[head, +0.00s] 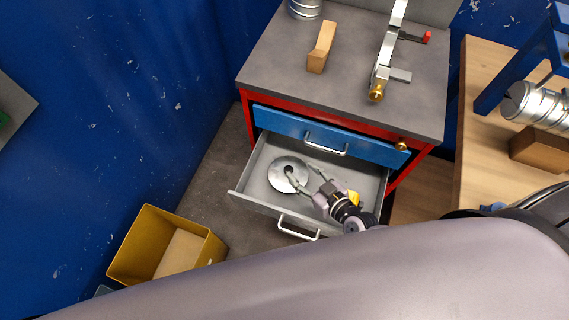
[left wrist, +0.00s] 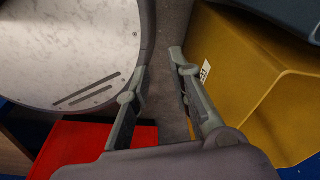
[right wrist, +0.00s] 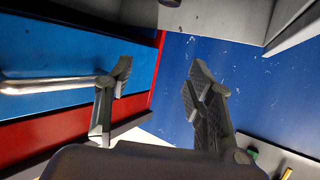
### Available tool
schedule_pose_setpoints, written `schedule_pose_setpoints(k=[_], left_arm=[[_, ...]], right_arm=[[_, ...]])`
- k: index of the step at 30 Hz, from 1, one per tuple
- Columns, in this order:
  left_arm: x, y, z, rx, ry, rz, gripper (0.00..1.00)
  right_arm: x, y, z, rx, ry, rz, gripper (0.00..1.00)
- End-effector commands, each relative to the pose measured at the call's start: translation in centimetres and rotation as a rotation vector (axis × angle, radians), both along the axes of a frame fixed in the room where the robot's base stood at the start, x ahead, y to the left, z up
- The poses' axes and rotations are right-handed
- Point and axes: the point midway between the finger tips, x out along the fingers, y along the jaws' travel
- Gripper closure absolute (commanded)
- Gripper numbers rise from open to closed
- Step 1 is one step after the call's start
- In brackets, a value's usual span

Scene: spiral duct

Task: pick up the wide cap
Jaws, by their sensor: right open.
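The wide cap, a round silvery disc (head: 278,179) with a dark centre, lies in the open grey drawer (head: 258,160) at its left end. My right gripper (head: 301,171) is over the drawer just right of the cap, its fingers apart and empty. One fingertip overlaps the cap's right part in the head view; I cannot tell whether it touches. In the right wrist view the open fingers (right wrist: 158,78) have nothing between them. My left gripper (left wrist: 156,62) is open and empty in the left wrist view, outside the head view.
A yellow object (head: 354,197) lies behind my right gripper in the drawer. The blue upper drawer (head: 280,124) overhangs the back. A yellow bin (head: 135,245) stands on the floor left; it also shows beside my left gripper (left wrist: 245,85). A wooden block (head: 321,48) and a metal clamp (head: 385,55) occupy the cabinet top.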

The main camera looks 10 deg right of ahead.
Motion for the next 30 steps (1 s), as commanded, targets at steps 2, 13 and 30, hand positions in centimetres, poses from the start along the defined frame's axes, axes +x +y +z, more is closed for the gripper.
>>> schedule_pose_setpoints(k=[2,13,30], left_arm=[[0.0,0.1,-1.5,0.001,0.001,0.000,0.80],[-4.2,0.3,-6.2,0.006,0.060,-0.001,0.80],[-1.6,0.0,-7.8,0.001,0.020,-0.003,0.80]], right_arm=[[-0.1,0.0,-1.5,0.000,0.001,0.001,0.51],[-0.1,0.0,-5.9,0.001,0.001,0.001,0.51],[3.7,1.5,-8.6,0.002,-0.002,0.000,0.51]])
